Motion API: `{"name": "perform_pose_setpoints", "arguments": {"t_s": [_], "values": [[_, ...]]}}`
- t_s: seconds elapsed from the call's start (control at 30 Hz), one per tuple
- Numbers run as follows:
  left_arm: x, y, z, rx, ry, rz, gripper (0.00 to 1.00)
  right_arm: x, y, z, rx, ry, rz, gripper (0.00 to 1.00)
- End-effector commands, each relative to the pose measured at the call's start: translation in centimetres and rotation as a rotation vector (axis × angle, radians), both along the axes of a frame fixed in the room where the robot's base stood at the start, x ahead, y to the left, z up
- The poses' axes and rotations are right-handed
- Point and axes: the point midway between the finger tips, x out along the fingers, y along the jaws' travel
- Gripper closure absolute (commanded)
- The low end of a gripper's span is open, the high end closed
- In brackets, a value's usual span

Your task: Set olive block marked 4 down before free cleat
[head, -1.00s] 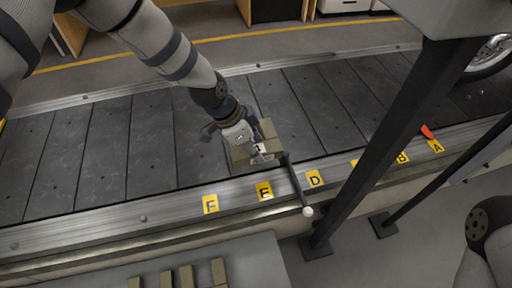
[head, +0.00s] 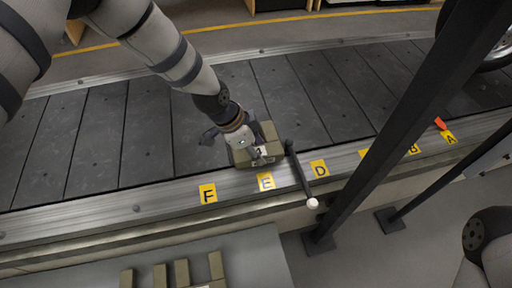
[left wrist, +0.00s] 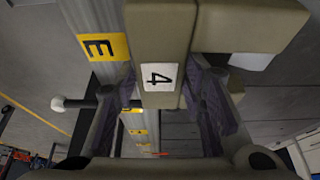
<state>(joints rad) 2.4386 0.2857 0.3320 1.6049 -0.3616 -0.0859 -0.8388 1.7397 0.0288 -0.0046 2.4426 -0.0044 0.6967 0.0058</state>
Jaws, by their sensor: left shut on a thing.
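My left gripper (head: 256,158) is shut on the olive block marked 4 (left wrist: 161,32). In the left wrist view its white label with a black 4 faces the camera, between the fingers. In the head view the gripper and block are over the near side of the slat conveyor (head: 95,135), just behind yellow label E. The gripper covers part of the block. Another olive part (left wrist: 250,25) shows beside it in the left wrist view; I cannot tell whether it is separate. I cannot tell whether the block touches the slats, and I cannot pick out a cleat for certain. My right gripper is not in view.
A dark bar with a white tip (head: 300,175) crosses the near rail between labels E and D. A thick dark post (head: 400,125) stands to the right. An orange marker (head: 440,123) is near label A. Several olive blocks (head: 182,274) are on the grey surface below.

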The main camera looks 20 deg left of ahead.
Motion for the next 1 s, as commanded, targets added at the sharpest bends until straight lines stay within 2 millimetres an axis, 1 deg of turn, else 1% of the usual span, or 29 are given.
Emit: {"name": "perform_pose_setpoints", "arguments": {"t_s": [0.8,0.83,0.87,0.9,0.93,1.0], "values": [[0.1,0.0,-1.1,0.0,-0.002,-0.001,1.0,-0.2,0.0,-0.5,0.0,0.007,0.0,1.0],[0.1,0.0,-1.1,0.0,-0.002,-0.001,0.61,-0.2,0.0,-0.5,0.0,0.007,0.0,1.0],[0.1,0.0,-1.1,0.0,-0.002,-0.001,0.54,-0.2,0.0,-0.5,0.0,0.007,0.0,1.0],[0.1,0.0,-1.1,0.0,-0.002,-0.001,0.45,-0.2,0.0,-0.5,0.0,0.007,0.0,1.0],[0.0,0.0,-1.1,0.0,-0.002,-0.001,0.4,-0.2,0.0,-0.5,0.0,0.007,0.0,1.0],[0.0,0.0,-1.1,0.0,-0.002,-0.001,0.4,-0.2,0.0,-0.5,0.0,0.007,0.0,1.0]]}}
